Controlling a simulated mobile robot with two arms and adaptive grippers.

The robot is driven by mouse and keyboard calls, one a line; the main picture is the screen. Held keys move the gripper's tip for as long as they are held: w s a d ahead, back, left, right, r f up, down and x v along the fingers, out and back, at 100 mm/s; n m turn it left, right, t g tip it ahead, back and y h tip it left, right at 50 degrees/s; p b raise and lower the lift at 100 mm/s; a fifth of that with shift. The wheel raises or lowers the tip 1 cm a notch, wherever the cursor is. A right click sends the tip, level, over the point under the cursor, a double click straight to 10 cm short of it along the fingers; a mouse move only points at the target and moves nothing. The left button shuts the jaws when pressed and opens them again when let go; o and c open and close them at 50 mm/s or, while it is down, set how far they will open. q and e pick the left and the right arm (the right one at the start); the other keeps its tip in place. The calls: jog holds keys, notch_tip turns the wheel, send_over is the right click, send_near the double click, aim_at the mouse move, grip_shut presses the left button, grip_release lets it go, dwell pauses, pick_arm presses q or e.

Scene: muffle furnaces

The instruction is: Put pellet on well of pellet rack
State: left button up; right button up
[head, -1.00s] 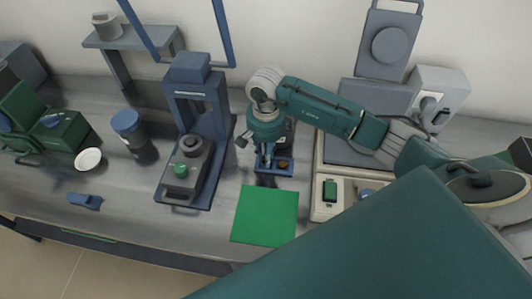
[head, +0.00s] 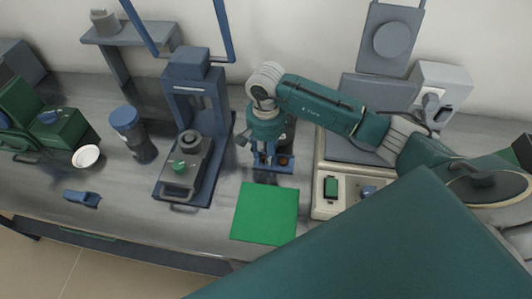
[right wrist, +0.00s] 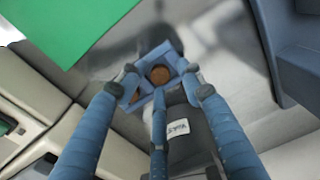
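The pellet rack (head: 288,169) is a small blue tray on the bench, just behind a green mat. It also shows in the right wrist view (right wrist: 150,51). A round brown pellet (right wrist: 160,74) lies at the rack's far part in that view. A second brown patch shows at the rack's left edge, partly hidden. My right gripper (head: 267,162) points down over the left part of the rack. In the right wrist view its blue fingers (right wrist: 160,88) are spread around the near side of the rack, with no pellet visibly gripped. My left gripper is not in view.
The green mat (head: 265,213) lies flat and empty. A blue-grey press (head: 198,110) stands left of the rack. A pale furnace base (head: 330,208) stands close on the right. A dark labelled object (right wrist: 190,140) sits behind the rack, under my fingers.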

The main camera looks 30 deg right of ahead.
jog(key=shift+s+f, duration=0.2)
jog(key=shift+r+p, duration=0.4)
jog(key=shift+p, duration=0.15)
jog(key=shift+w+r+p, duration=0.1)
jog(key=shift+r+p, duration=0.4)
jog(key=shift+p, duration=0.1)
jog(key=shift+w+d+r+b, duration=0.1)
jog(key=shift+w+r+b, duration=0.1)
jog(key=shift+r+b, duration=0.55)
notch_tip(320, 180, up, 10)
jog(key=b, duration=0.2)
jog(key=shift+s+b, duration=0.15)
jog(key=shift+b, duration=0.15)
